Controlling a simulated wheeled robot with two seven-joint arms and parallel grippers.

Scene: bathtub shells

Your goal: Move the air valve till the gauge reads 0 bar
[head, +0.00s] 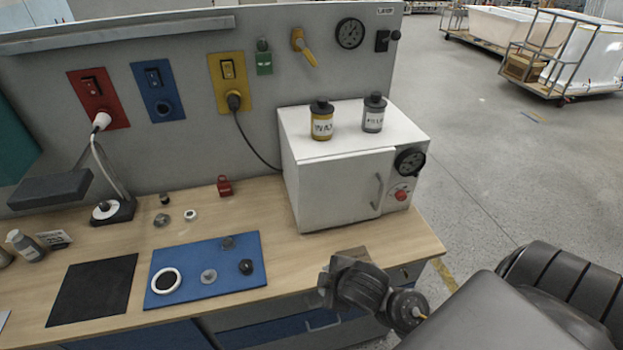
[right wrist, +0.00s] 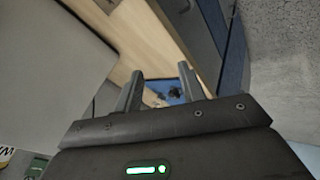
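The air valve (head: 305,47) has a yellow lever on the upright grey panel, and its handle slants down to the right. A round black gauge (head: 350,33) sits just right of it; its needle is too small to read. My right gripper (head: 328,284) is low at the bench's front edge, in front of the white oven and well below the valve. In the right wrist view, its two fingers (right wrist: 161,75) are apart with nothing between them. My left gripper is not in view.
The white oven (head: 334,190) stands on the wooden bench (head: 270,200), below the valve. A yellow-labelled bottle (head: 321,122) and a grey bottle (head: 373,115) stand on top of it. A black switch (head: 383,41) is right of the gauge. Open floor (head: 500,170) lies to the right.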

